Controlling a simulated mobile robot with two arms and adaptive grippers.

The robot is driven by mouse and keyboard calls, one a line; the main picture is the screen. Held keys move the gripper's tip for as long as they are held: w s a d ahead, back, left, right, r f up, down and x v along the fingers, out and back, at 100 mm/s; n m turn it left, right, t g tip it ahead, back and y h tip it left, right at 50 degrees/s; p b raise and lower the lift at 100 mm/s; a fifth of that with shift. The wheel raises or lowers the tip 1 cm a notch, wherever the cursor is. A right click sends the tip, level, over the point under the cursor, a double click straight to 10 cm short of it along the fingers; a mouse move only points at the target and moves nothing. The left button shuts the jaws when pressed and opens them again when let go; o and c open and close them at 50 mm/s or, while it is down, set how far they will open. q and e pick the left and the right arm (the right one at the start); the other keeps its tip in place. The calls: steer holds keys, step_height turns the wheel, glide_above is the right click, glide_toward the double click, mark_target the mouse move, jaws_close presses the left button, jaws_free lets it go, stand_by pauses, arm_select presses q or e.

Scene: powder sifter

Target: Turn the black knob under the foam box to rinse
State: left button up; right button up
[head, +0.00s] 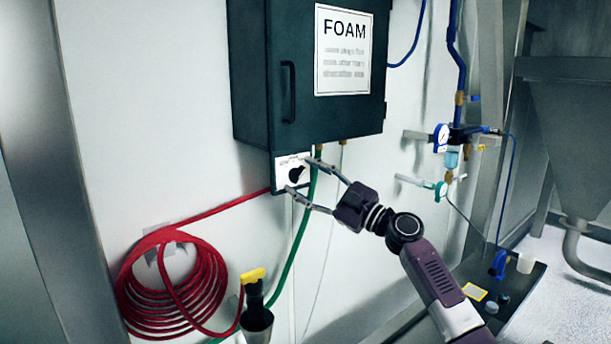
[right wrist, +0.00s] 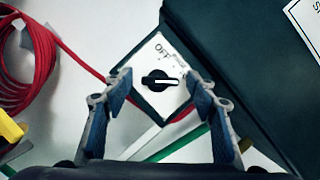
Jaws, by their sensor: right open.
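The black knob (head: 296,174) sits on a white plate (head: 283,163) under the dark green foam box (head: 310,75). In the right wrist view the knob (right wrist: 158,82) has a white pointer line, and the plate (right wrist: 140,61) carries the word OFF; its other lettering is too small to read. My right gripper (head: 298,175) is open, its fingers on either side of the knob in the head view. In the right wrist view the fingertips (right wrist: 158,78) also flank the knob, with visible gaps. Whether they are level with it in depth I cannot tell. My left gripper is not in view.
A coiled red hose (head: 170,285) hangs on the wall at the lower left, beside a yellow-handled nozzle (head: 254,275). A green hose (head: 300,235) runs down below the box. Blue pipes and gauges (head: 441,136) are on the right.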

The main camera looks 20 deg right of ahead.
steer(key=c, duration=1.2)
steer(key=shift+o, duration=0.2)
steer(key=shift+n+g+b, duration=0.5)
steer(key=shift+n+b, duration=0.45)
steer(key=shift+n, duration=0.15)
steer(key=n+g+b, duration=0.1)
steer(key=n, duration=0.1)
steer(key=shift+n+y, duration=0.3)
steer(key=shift+n, duration=0.1)
steer(key=shift+r+n+g+b, duration=0.15)
steer(key=shift+n+g+b, duration=0.3)
steer(key=shift+n, duration=0.75)
steer(key=shift+n+g+h, duration=0.45)
steer(key=shift+n+h, duration=0.05)
steer(key=shift+n, duration=0.6)
